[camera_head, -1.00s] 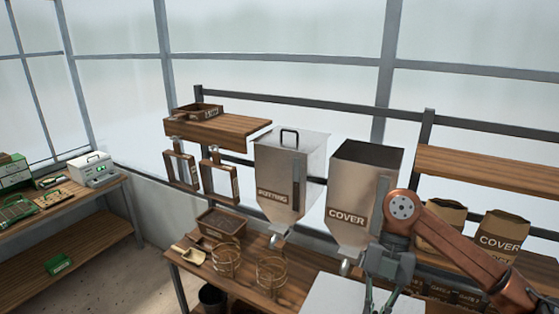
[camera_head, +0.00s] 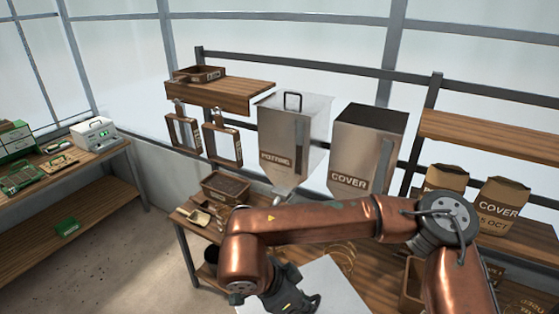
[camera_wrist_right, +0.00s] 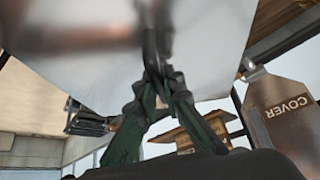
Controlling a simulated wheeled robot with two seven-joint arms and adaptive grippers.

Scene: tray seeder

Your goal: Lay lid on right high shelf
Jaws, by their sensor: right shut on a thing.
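My right gripper (camera_wrist_right: 156,72) is shut on the handle of the lid, a flat pale metal sheet that fills the upper part of the right wrist view (camera_wrist_right: 95,70). In the head view the lid (camera_head: 345,297) shows at the bottom, partly behind my right arm, low in front of the hoppers. My right gripper's dark body (camera_head: 292,292) is there, with its fingertips hidden. The right high shelf (camera_head: 490,135) is a bare wooden board at the right, above the paper bags. My left gripper is not in view.
The COVER hopper (camera_head: 365,150) is open on top. The POTTING hopper (camera_head: 290,135) has a lid with a handle. Paper bags (camera_head: 502,205) stand below the right shelf. A left shelf (camera_head: 235,95) holds a wooden tray (camera_head: 200,74); frames (camera_head: 222,145) hang below it.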

